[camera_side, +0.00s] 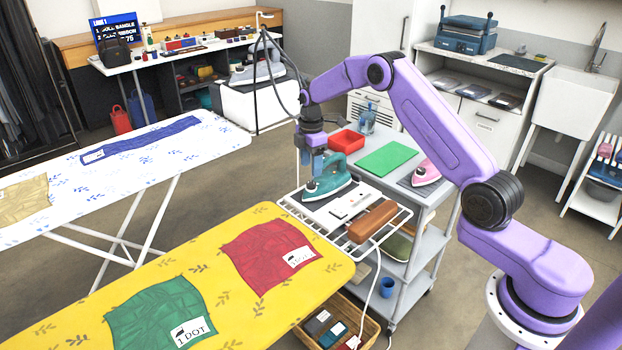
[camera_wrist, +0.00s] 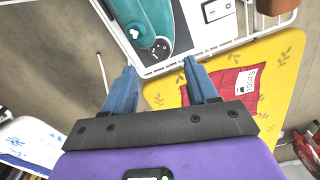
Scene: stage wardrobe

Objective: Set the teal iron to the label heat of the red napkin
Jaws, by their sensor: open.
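The teal iron (camera_side: 328,182) rests on a dark plate on the white wire rack at the end of the yellow ironing board. Its body also shows at the top of the wrist view (camera_wrist: 153,18), with a small white mark and dots near its tip. The red napkin (camera_side: 262,252) lies flat on the yellow board and shows below the rack in the wrist view (camera_wrist: 228,82). Its white label (camera_side: 301,257) has an iron symbol and small text I cannot read surely. My gripper (camera_side: 312,168) is open and empty, close to the iron's left end; contact is not visible.
A white switch panel (camera_side: 350,204) and brown block (camera_side: 372,222) share the rack (camera_side: 312,228). A green napkin (camera_side: 160,315) labelled "1 DOT" lies on the yellow board. A grey cart behind holds a red tray (camera_side: 346,141), green mat (camera_side: 387,159) and pink iron (camera_side: 427,174).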

